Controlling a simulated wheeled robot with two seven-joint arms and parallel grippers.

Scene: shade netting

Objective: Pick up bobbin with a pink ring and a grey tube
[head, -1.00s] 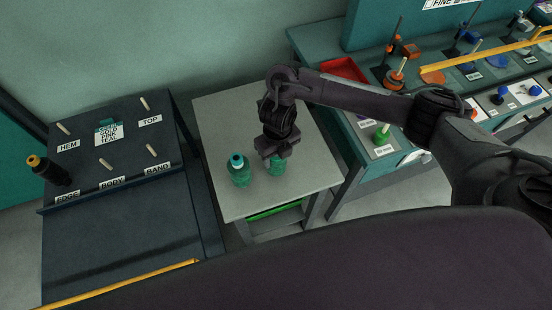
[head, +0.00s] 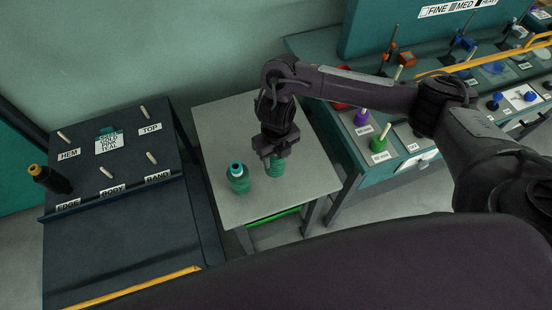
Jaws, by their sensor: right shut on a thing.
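My right gripper (head: 274,160) points down over the small grey table (head: 221,147) and is shut on a green bobbin (head: 276,169). The bobbin's top is hidden by the gripper, so I cannot tell its ring or tube colour. Whether it touches the tabletop is unclear. A second green bobbin (head: 239,184) with a light blue ring on top stands upright to its left, apart from the gripper. I see no pink ring. My left gripper is not in view.
A dark rack (head: 85,185) with light pegs and labels stands left, a black bobbin (head: 49,178) with a yellow-orange top at its edge. A teal bench (head: 395,165) at right holds a purple piece (head: 361,117), a green one (head: 379,142) and several others. The table's back left is bare.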

